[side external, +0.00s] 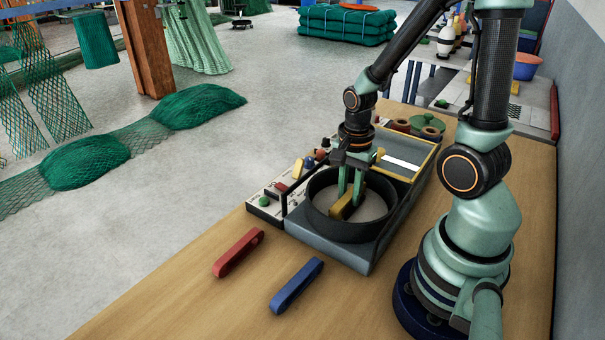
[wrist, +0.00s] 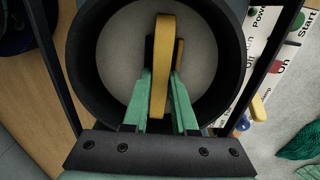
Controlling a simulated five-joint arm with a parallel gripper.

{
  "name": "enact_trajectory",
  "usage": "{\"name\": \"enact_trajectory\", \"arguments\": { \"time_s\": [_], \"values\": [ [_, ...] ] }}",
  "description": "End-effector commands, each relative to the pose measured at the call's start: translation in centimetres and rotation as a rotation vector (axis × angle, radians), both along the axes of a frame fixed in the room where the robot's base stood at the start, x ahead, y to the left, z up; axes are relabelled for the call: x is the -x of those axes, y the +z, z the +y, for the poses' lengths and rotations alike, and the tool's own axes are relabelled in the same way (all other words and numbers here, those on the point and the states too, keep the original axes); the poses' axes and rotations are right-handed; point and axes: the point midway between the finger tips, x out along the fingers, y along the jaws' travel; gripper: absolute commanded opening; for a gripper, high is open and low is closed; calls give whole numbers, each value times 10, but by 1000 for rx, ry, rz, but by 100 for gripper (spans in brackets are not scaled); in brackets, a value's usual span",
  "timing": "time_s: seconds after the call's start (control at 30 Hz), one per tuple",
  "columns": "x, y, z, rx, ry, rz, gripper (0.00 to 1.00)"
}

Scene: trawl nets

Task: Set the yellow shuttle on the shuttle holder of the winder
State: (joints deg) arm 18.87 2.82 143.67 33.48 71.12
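The yellow shuttle (side external: 342,210) is a long, rounded bar inside the round dark bowl (side external: 320,222) of the winder (side external: 335,252). My gripper (side external: 351,190) reaches down into the bowl, with its two green fingers on either side of the shuttle. In the wrist view, the fingers of my gripper (wrist: 160,80) close against both sides of the yellow shuttle (wrist: 163,50), which runs lengthwise between them. A narrow brownish piece (wrist: 179,52) shows just right of the shuttle, perhaps part of the holder. The shuttle's underside is hidden, so I cannot tell whether it touches the holder.
A red shuttle (side external: 238,253) and a blue shuttle (side external: 297,286) lie on the wooden table in front of the winder. A control panel (side external: 264,201) with buttons and levers runs along its left. A yellow-edged tray (side external: 408,172) and spools stand behind. The bowl wall surrounds my fingers.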

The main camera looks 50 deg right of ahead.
Motion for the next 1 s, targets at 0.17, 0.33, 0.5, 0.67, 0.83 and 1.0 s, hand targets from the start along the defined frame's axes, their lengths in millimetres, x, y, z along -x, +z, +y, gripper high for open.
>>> {"name": "enact_trajectory", "arguments": {
  "time_s": [0.17,0.33,0.5,0.67,0.83,1.0],
  "values": [
    [0,0,0,0,0,0,59],
    [0,0,0,0,0,1,59],
    [0,5,0,0,0,-1,59],
    [-1,23,0,2,0,-5,59],
    [-1,53,0,2,0,-7,59],
    [-2,86,0,3,0,-8,59]
  ]
}}
